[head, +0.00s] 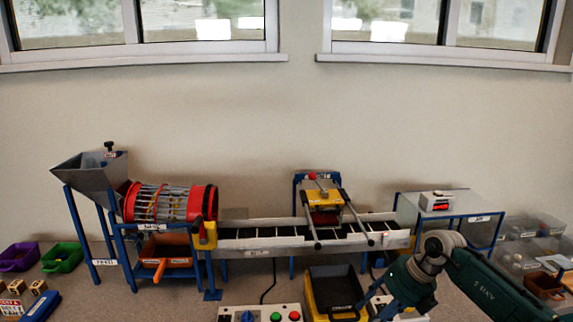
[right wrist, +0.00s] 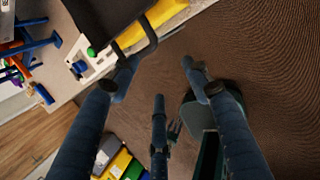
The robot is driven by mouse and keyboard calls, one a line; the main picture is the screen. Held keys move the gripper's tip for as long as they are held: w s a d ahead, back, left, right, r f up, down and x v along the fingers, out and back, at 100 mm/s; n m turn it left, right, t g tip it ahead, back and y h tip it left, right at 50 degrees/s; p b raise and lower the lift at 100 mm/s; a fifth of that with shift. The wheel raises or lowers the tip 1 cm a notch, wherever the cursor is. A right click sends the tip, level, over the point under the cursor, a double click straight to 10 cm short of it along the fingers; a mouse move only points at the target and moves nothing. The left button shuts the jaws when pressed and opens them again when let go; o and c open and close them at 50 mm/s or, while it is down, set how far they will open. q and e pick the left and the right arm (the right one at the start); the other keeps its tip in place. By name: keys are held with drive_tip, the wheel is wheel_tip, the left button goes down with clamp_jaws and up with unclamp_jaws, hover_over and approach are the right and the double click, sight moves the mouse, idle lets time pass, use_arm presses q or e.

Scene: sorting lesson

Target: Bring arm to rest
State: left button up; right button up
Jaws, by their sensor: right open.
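My right arm (head: 490,285) comes in from the lower right of the head view, bent at a grey joint, its green wrist part low beside the black bin. My left gripper and left arm are in neither view.
The black bin (head: 335,286) sits in a yellow holder before the conveyor (head: 262,241). A button panel (head: 245,314) is left of it. A hopper (head: 92,180) and red drum (head: 203,203) stand left; clear boxes (head: 520,262) stand right. Brown floor (right wrist: 260,50) lies open beneath the gripper.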

drive_tip(key=s+a+r+m+t+y, duration=0.15)
drive_tip(key=a+r+y, duration=0.3)
drive_tip(key=a, duration=0.65)
drive_tip(key=a+r+t+y, duration=0.25)
drive_tip(key=a+y, duration=0.25)
drive_tip(key=a, duration=0.6)
wheel_tip(320, 180, up, 9)
drive_tip(key=m+t+y, duration=0.2)
drive_tip(key=m+t, duration=0.4)
drive_tip(key=d+f+m+t+h, duration=0.3)
drive_tip(key=d+m+t+h, duration=0.4)
drive_tip(key=d+m+h, duration=0.75)
drive_tip(key=s+d+f+m+g+h, duration=0.1)
drive_tip(key=s+d+f+m+g, duration=0.2)
drive_tip(key=s+f+m, duration=0.3)
drive_tip(key=s+d+f+m+g+h, duration=0.2)
drive_tip(key=s+d+f+m+g, duration=0.15)
drive_tip(key=f, duration=0.45)
drive_tip(key=s+f+m+g+y, duration=0.1)
drive_tip(key=s+f+g, duration=0.4)
drive_tip(key=s, duration=0.7)
drive_tip(key=s+f+m+g+y, duration=0.15)
drive_tip(key=s+f+g, duration=0.35)
drive_tip(key=s, duration=0.8)
wheel_tip(320, 180, down, 28)
drive_tip(key=s, duration=0.2)
drive_tip(key=s+d+f+g+h, duration=0.1)
drive_tip(key=s+d+f, duration=0.2)
drive_tip(key=s+f, duration=1.3)
drive_tip(key=shift+s, duration=0.4)
